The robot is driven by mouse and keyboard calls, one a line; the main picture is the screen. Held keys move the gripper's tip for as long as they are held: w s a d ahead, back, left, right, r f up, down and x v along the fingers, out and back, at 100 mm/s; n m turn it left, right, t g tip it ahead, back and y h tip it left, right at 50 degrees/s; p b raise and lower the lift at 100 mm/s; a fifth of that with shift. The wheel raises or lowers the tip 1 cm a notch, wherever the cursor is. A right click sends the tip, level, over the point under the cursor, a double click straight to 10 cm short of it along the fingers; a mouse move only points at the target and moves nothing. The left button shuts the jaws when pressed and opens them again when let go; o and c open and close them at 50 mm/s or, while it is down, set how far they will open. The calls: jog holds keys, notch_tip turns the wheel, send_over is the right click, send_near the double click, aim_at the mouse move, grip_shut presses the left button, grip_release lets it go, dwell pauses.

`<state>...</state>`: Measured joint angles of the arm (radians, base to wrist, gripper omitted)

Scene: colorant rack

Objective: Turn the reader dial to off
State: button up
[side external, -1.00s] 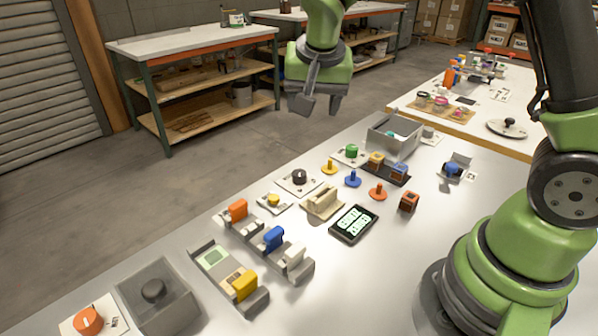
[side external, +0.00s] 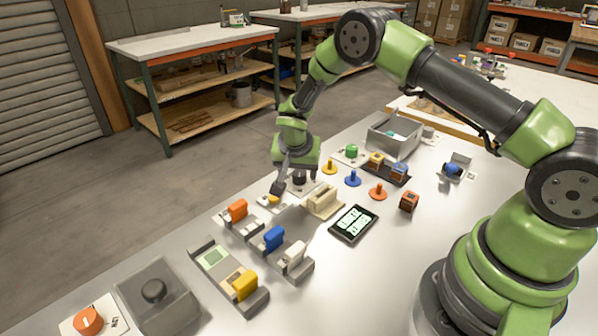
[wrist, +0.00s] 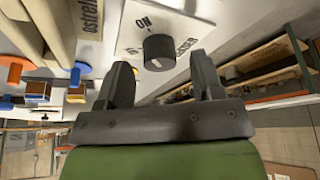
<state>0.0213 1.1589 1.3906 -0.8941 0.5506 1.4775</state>
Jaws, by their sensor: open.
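The reader dial is a black round knob (wrist: 158,52) on a white plate (wrist: 180,20) printed with upside-down ON and READER in the wrist view. A small pale mark shows on the knob; I cannot tell surely which label it points to. In the side view the dial (side external: 299,178) is partly hidden behind my gripper (side external: 295,184). My gripper (wrist: 161,76) is open and empty. Its two fingers point at the dial from either side, and the knob shows between and just beyond the fingertips. No contact shows.
A beige holder (side external: 323,201) stands close to the right of the dial. A yellow button (side external: 273,199) is just left of my gripper. Yellow, blue and orange pegs (side external: 352,179) stand to the right. An orange dial (side external: 88,321) is at the front left.

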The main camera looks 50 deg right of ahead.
jog(key=shift+x, duration=0.75)
jog(key=c, duration=0.9)
jog(key=n+t, duration=0.1)
jog(key=n, duration=0.2)
jog(key=shift+n+y, duration=0.3)
jog(key=shift+y, duration=0.1)
jog(key=shift+d+n+t+y, duration=0.1)
jog(key=shift+n+t+y, duration=0.4)
jog(key=shift+n, duration=1.5)
